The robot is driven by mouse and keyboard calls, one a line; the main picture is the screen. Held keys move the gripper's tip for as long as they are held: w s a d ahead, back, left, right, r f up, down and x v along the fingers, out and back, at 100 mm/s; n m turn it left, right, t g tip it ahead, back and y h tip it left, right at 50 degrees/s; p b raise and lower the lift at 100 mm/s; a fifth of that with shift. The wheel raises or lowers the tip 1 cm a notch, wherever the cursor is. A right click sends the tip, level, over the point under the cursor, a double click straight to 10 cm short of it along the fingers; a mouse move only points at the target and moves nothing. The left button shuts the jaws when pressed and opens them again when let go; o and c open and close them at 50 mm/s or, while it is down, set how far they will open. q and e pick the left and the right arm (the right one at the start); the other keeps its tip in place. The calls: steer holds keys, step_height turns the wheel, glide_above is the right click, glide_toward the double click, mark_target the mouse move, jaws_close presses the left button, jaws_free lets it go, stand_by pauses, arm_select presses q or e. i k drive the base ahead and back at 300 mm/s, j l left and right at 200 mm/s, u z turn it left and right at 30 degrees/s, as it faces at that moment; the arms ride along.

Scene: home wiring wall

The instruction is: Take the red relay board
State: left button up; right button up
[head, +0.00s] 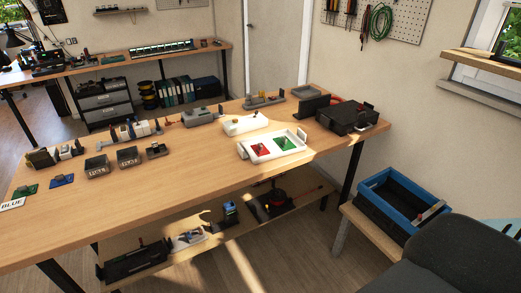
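A small red board (261,149), which looks like the red relay board, lies in a white tray (272,157) on the wooden workbench (190,185). It is in the left part of the tray, with a green board (285,143) to its right. The fine detail on the red board is too small to make out. Neither of my grippers shows in the head view, and nothing is seen holding the red board.
Behind the tray are a white box (244,123) and a black case (347,117). Two small grey bins (129,157) and green and blue boards (62,180) are at left. A blue crate (401,203) stands at right. The bench's front middle is clear.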

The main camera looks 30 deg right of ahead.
mark_target(259, 149)
steer(key=z, duration=0.55)
steer(key=i+j+z, duration=0.1)
steer(key=z, duration=0.3)
steer(key=i+j+z, duration=0.1)
steer(key=z, duration=0.3)
steer(key=j+z, duration=0.2)
steer(key=z, duration=0.2)
steer(key=i+j+z, duration=0.1)
steer(key=j+z, duration=0.15)
steer(key=j, duration=0.2)
steer(key=j+z, duration=0.25)
steer(key=j, duration=0.2)
steer(key=j+z, duration=0.1)
steer(key=j, duration=0.75)
